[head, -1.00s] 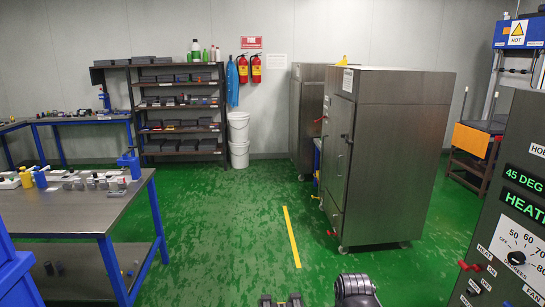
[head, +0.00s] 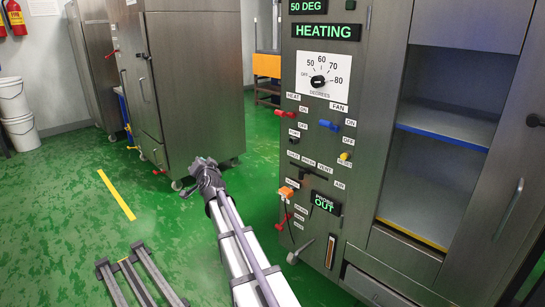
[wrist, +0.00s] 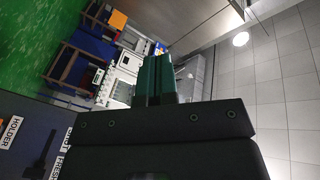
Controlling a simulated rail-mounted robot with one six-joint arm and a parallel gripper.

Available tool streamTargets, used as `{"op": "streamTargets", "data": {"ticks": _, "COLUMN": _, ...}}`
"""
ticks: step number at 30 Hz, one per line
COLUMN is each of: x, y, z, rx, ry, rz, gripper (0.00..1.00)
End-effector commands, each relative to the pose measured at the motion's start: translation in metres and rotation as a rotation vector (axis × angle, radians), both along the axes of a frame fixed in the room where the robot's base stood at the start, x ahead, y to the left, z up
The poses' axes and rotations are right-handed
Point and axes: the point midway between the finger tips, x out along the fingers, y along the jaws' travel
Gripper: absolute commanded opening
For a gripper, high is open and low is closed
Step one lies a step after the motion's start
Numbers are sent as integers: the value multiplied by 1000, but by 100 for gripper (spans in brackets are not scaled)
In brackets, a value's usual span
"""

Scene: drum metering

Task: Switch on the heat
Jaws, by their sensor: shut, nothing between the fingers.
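The heat switch (head: 285,114) is a red lever on the grey control panel (head: 300,160), under the HEAT label. Its handle lies roughly level, nearer the ON label than the OFF label. The upper display (head: 310,7) reads 50 DEG and the status display (head: 325,32) reads HEATING in green. My gripper shows in the wrist view as green fingers (wrist: 154,78) shut together with nothing between them. My arm stands left of the panel in the head view, apart from the switch; the fingertips cannot be made out there.
A small display (head: 326,204) reads PROBE OUT. An open shelved compartment (head: 440,125) is right of the panel. A steel cabinet (head: 195,80) stands behind.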

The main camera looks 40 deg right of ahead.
Motion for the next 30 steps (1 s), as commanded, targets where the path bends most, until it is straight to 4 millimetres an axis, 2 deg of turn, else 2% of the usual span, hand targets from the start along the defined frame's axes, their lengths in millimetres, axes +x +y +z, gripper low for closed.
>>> {"op": "streamTargets", "data": {"ticks": 1, "x": 13, "y": -36, "z": -6, "rx": 34, "ry": -156, "rz": -127, "gripper": 0}}
{"op": "streamTargets", "data": {"ticks": 3, "x": 7, "y": -81, "z": 18, "rx": 83, "ry": -394, "rz": -337, "gripper": 0}}
{"op": "streamTargets", "data": {"ticks": 6, "x": -24, "y": -121, "z": 51, "rx": 135, "ry": -670, "rz": -612, "gripper": 0}}
{"op": "streamTargets", "data": {"ticks": 7, "x": -35, "y": -128, "z": 54, "rx": 143, "ry": -736, "rz": -682, "gripper": 0}}
{"op": "streamTargets", "data": {"ticks": 10, "x": -71, "y": -139, "z": 58, "rx": 152, "ry": -888, "rz": -854, "gripper": 0}}
{"op": "streamTargets", "data": {"ticks": 13, "x": -89, "y": -140, "z": 60, "rx": 141, "ry": -959, "rz": -925, "gripper": 0}}
{"op": "streamTargets", "data": {"ticks": 20, "x": -90, "y": -145, "z": 66, "rx": 138, "ry": -970, "rz": -933, "gripper": 0}}
{"op": "streamTargets", "data": {"ticks": 23, "x": -89, "y": -157, "z": 74, "rx": 137, "ry": -969, "rz": -932, "gripper": 0}}
{"op": "streamTargets", "data": {"ticks": 30, "x": -85, "y": -202, "z": 101, "rx": 136, "ry": -969, "rz": -932, "gripper": 0}}
